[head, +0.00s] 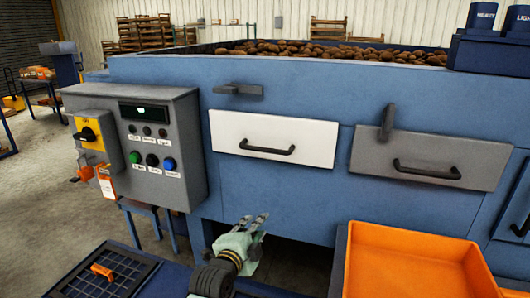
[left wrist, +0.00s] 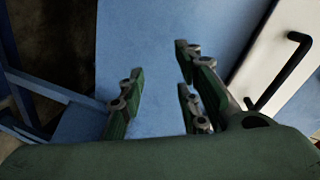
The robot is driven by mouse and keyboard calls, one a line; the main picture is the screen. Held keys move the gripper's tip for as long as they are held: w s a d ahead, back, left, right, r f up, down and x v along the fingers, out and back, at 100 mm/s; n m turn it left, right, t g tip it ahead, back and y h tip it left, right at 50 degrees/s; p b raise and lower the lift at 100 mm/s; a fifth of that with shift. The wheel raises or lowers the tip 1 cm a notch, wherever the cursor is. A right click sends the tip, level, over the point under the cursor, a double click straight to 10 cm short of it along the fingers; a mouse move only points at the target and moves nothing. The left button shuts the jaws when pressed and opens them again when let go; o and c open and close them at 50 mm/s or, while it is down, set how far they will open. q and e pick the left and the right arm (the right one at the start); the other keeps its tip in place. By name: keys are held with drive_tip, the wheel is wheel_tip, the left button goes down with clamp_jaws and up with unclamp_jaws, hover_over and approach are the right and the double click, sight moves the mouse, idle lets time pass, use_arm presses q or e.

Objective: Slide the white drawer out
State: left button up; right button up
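The white drawer (head: 275,130) is closed flush in the blue machine front, with a dark bar handle (head: 267,151) across its lower middle. My left gripper (head: 255,217) is below the drawer, in front of the blue panel, its fingers pointing up toward it. In the left wrist view its fingers (left wrist: 160,62) are spread apart with nothing between them. There the white drawer (left wrist: 258,48) and its handle (left wrist: 281,72) lie at the upper right, beyond the fingers and apart from them. My right gripper is in neither view.
A grey drawer (head: 480,160) with its own handle and a lever is to the right. A control box (head: 185,150) juts out at the left. An orange tray (head: 410,240) stands at the lower right, a dark grid tray (head: 125,270) at the lower left. Potatoes (head: 320,50) lie on top.

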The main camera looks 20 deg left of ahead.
sight(263, 150)
use_arm(q)
drive_tip(key=w+a+r+m+t, duration=0.1)
drive_tip(key=w+r+m+t, duration=0.1)
drive_tip(key=r, duration=0.7)
drive_tip(key=w+a+r+m+t, duration=0.1)
drive_tip(key=w+r+m+t, duration=0.15)
drive_tip(key=r, duration=0.65)
drive_tip(key=shift+n+y, duration=0.25)
drive_tip(key=shift+y, duration=0.05)
drive_tip(key=x, duration=0.2)
drive_tip(key=p+x, duration=0.1)
drive_tip(key=x, duration=0.2)
drive_tip(key=shift+w+d, duration=0.25)
drive_tip(key=shift+w, duration=0.05)
drive_tip(key=shift+p+x, duration=0.3)
drive_tip(key=shift+x, duration=0.65)
drive_tip(key=shift+f, duration=0.1)
drive_tip(key=shift+c, duration=0.3)
clamp_jaws()
